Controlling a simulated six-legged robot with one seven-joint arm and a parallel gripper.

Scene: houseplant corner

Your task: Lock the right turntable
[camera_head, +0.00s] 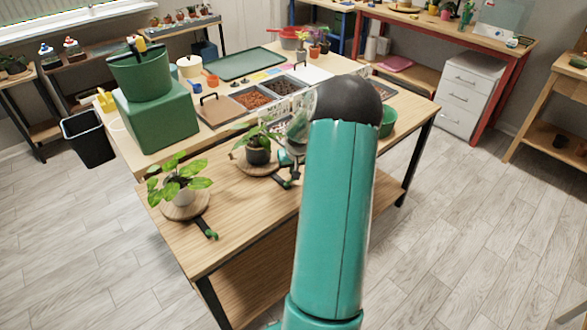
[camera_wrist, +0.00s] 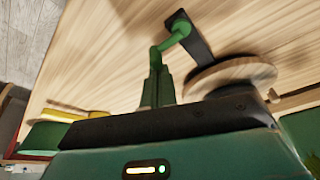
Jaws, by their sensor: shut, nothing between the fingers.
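The right turntable (camera_head: 238,156) is a round wooden disc on the near table, with a potted plant (camera_head: 258,150) on it. Its dark lever (camera_head: 279,179) with a green end sticks out toward the near right. In the wrist view I see part of a wooden disc (camera_wrist: 240,72), a black lever bar (camera_wrist: 192,40) and its green handle (camera_wrist: 175,37). My gripper (camera_wrist: 156,72) is shut and empty, with its fingertips at the green handle's end; I cannot tell whether they touch. In the head view my arm hides part of this area.
The left turntable (camera_head: 180,212) holds another plant (camera_head: 180,185), with its own green-ended lever (camera_head: 207,230). Behind are a green block (camera_head: 160,120) with a green pot (camera_head: 140,75), soil trays (camera_head: 252,98) and a green bowl (camera_head: 388,120). The table's front middle is clear.

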